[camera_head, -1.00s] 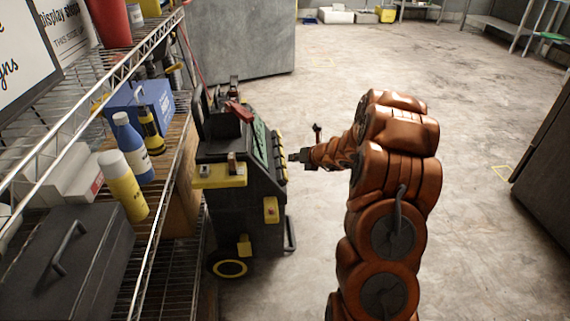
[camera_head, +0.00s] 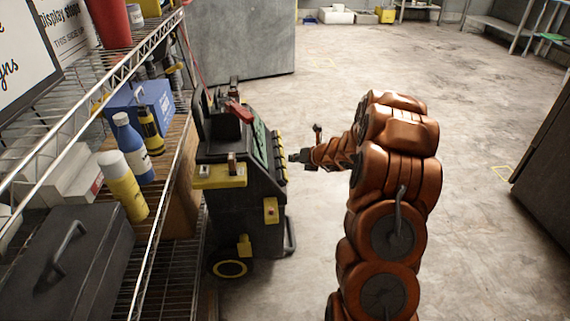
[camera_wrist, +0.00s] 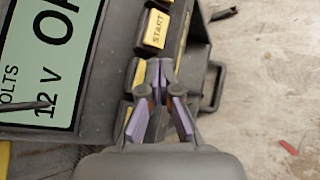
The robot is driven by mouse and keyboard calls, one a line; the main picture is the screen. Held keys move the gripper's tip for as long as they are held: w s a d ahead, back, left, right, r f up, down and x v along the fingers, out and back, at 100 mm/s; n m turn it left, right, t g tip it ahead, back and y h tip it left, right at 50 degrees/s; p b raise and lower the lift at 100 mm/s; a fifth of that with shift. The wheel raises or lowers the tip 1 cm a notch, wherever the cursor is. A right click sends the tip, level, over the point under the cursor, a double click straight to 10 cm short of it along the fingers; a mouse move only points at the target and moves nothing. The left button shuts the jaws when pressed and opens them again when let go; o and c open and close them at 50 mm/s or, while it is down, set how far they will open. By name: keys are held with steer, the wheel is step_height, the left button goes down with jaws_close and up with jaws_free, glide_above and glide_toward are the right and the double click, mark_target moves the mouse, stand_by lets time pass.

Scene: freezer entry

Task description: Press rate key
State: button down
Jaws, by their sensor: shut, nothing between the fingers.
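A black battery charger cart (camera_head: 235,170) stands beside the shelf, with a green display and a column of yellow keys (camera_head: 280,150) on its sloped panel. In the wrist view, the display (camera_wrist: 50,60) shows "12 V" and one yellow key reads START (camera_wrist: 156,29). Another yellow key (camera_wrist: 138,73) lies below it, partly behind my fingers, its label unreadable. I cannot tell which key is the rate key. My gripper (camera_wrist: 158,72) is shut and empty, its tips over the lower keys. In the head view my gripper (camera_head: 294,157) is right beside the key column; contact is unclear.
A wire shelf (camera_head: 150,245) on the left holds a dark toolbox (camera_head: 65,265), a yellow bottle (camera_head: 126,190), a blue bottle (camera_head: 133,152) and a blue box (camera_head: 128,106). A dark cabinet (camera_head: 545,150) stands at the right.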

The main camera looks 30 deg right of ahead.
steer(key=shift+w+a+f+b, duration=0.35)
steer(key=shift+a+f, duration=0.15)
steer(key=shift+a, duration=0.2)
stand_by(1.1)
steer(key=shift+s+d+r, duration=0.1)
steer(key=shift+r, duration=0.05)
stand_by(0.3)
steer(key=shift+s+d+r+p, duration=0.25)
steer(key=shift+d+r+p, duration=0.25)
steer(key=shift+p, duration=0.7)
steer(key=shift+d+f, duration=0.1)
steer(key=shift+f, duration=0.05)
steer(key=d+r+p, duration=0.1)
steer(key=p, duration=0.1)
steer(key=s+d+p, duration=0.1)
steer(key=p, duration=0.1)
steer(key=d+r+p, duration=0.1)
steer(key=d+p, duration=0.1)
steer(key=shift+s+r, duration=0.35)
steer(key=shift+a, duration=0.1)
